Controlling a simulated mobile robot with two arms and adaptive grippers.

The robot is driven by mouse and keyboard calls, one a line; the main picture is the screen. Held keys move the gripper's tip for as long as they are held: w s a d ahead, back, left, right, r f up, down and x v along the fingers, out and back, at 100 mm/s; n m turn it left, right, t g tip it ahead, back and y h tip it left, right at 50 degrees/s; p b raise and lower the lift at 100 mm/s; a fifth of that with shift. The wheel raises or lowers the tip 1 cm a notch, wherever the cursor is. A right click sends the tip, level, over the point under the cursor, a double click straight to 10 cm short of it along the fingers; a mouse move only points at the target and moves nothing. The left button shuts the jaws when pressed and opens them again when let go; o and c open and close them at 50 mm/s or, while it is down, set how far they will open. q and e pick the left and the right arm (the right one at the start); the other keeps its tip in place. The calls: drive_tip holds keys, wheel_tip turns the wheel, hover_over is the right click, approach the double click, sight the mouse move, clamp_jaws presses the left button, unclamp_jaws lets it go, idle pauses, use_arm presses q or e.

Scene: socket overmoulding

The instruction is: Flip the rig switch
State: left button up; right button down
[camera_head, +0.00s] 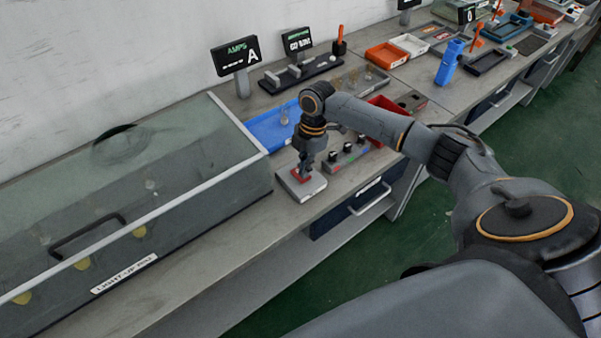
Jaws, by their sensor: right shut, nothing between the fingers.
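The rig switch is a small pale box (311,189) with a red top part (297,177), standing near the bench's front edge, just right of the glass-covered rig (180,205). The rig has a "LIGHT-UP" label on its front. My right gripper (304,171) points down over the switch box, its fingers shut and empty. The fingertips are at or just above the red part; I cannot tell whether they touch. The gripper hides some of the switch, so its position cannot be read. My left gripper is not in view.
A blue tray (266,131) lies behind the gripper. A small box with black knobs (347,157) and a red bin (388,104) stand to the right. An "AMPS" sign (236,56) stands at the back. The bench front between rig and switch box is clear.

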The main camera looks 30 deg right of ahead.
drive_tip(key=shift+f, duration=0.5)
drive_tip(key=shift+r, duration=0.1)
wheel_tip(320, 180, up, 7)
drive_tip(key=p, duration=0.7)
idle(0.6)
